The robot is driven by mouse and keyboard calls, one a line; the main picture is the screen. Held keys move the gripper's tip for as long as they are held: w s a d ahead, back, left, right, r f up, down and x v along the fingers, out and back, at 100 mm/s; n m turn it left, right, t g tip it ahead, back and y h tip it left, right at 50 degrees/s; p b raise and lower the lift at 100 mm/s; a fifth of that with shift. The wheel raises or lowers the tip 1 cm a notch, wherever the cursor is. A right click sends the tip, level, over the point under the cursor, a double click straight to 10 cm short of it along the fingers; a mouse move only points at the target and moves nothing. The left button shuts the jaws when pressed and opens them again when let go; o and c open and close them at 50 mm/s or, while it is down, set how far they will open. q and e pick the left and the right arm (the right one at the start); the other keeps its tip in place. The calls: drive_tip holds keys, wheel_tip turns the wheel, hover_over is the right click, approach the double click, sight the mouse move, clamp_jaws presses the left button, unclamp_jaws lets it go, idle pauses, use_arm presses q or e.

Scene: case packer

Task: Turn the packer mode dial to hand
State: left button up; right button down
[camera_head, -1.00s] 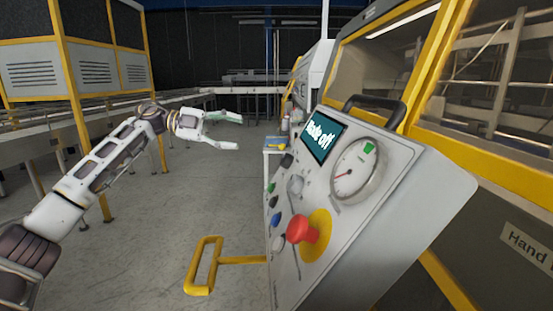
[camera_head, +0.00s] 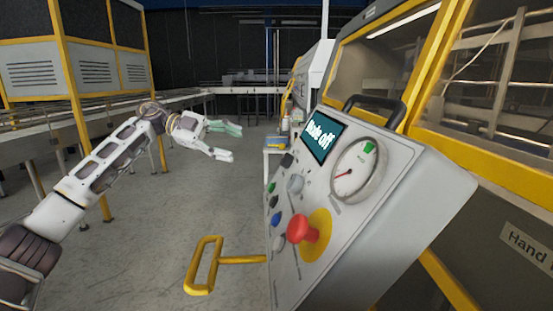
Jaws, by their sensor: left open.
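The packer's control panel (camera_head: 385,215) stands at the right, its face turned left toward me and seen at a slant. Its screen (camera_head: 323,138) appears to read "Mode off". A grey-white knob (camera_head: 295,184) sits below the screen and looks like the mode dial; its markings are too small to read. My left gripper (camera_head: 230,142) is open and empty. It is left of the panel in the picture, apart from it and from the dial. My right gripper is not in view.
A red mushroom button (camera_head: 302,229) on a yellow plate and a round gauge (camera_head: 359,170) are near the dial. A yellow handle-shaped bar (camera_head: 206,265) juts out low, left of the panel. A conveyor (camera_head: 60,128) runs along the left. Floor between is clear.

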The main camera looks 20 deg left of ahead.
sight(282, 160)
use_arm(q)
drive_tip(key=x, duration=1.3)
drive_tip(key=shift+d, duration=0.2)
drive_tip(key=shift+c, duration=0.5)
drive_tip(key=shift+p, duration=0.3)
drive_tip(key=c, duration=0.9)
